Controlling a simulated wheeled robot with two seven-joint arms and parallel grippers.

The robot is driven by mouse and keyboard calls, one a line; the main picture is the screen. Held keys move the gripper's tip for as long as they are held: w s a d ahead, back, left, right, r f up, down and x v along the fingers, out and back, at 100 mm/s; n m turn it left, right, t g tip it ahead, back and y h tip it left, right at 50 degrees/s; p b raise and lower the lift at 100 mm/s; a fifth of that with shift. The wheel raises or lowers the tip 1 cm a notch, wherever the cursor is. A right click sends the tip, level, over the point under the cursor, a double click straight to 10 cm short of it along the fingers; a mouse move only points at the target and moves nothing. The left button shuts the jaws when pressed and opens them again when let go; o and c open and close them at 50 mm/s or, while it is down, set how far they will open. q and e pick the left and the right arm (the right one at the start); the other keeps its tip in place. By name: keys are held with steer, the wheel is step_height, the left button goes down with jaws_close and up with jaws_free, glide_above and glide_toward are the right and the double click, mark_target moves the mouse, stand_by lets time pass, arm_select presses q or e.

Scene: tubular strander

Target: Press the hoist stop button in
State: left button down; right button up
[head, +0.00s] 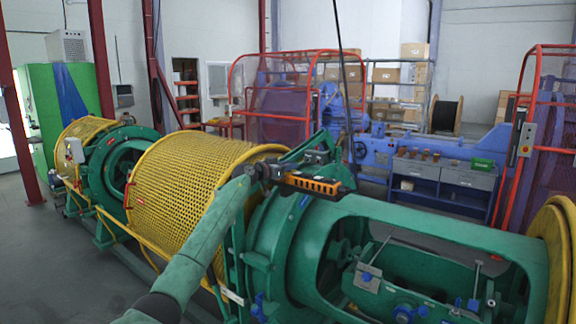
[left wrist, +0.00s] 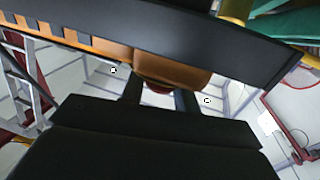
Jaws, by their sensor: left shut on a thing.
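The hoist pendant (head: 313,184) is an orange and black bar with dark buttons or slots along its side, lying nearly level above the green machine in the head view. A black cable (head: 345,80) comes down from above to near its right end. My left gripper (head: 274,174) is shut on the pendant's left end. In the left wrist view the pendant (left wrist: 215,35) crosses the top as a long dark body with an orange side, and the two fingers of my left gripper (left wrist: 160,98) meet it. A red part shows between them. I cannot single out the stop button. My right gripper is out of view.
The green strander (head: 395,208) with its yellow mesh guard (head: 185,185) lies below and around my left arm. Red-framed guards (head: 285,95) and a blue bench (head: 445,180) stand behind. Grey floor is clear at lower left.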

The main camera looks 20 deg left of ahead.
arm_select(q)
steer(key=shift+f, duration=0.35)
steer(key=c, duration=1)
jaws_free()
steer(key=shift+w, duration=0.1)
steer(key=shift+c, duration=0.2)
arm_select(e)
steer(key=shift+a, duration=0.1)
arm_select(q)
steer(key=shift+r, duration=0.1)
steer(key=shift+s+a, duration=0.15)
steer(key=shift+s, duration=0.15)
steer(key=b+v, duration=0.1)
steer(key=v, duration=0.6)
steer(key=shift+b, duration=0.4)
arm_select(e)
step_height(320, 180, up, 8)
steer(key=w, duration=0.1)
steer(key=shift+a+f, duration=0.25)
arm_select(q)
steer(key=shift+a, duration=0.1)
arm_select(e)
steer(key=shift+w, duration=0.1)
